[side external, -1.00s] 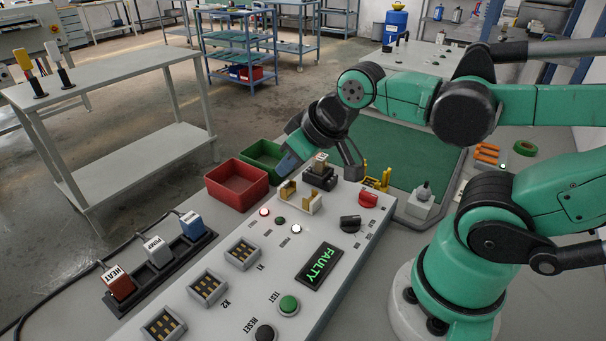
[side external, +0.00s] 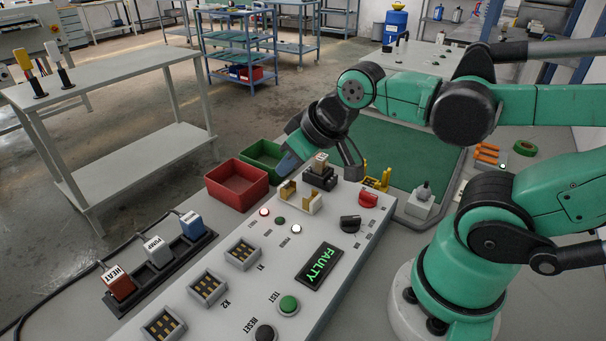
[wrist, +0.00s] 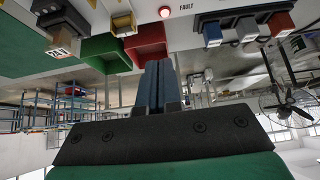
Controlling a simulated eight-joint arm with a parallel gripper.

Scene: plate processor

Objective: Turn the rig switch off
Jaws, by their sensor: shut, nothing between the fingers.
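The light grey control panel (side external: 262,262) lies across the bench in the side view. A red knob (side external: 368,200) and a black knob (side external: 350,223) sit along its right edge. A beige-topped block (side external: 321,160) stands in a black holder at its far end. I cannot read which control is the rig switch. The panel's display (side external: 321,266) reads FAULTY in green. My gripper (side external: 288,163) is shut and empty, above the far end of the panel, left of the beige-topped block. In the wrist view its blue-grey fingers (wrist: 158,70) lie together.
A red bin (side external: 237,188) and a green bin (side external: 262,155) stand left of the panel's far end. HEAT, PUMP and blue plugs (side external: 192,226) sit in a black strip at left. A lit red FAULT lamp (wrist: 165,11) shows in the wrist view. A yellow stand (side external: 376,178) is at right.

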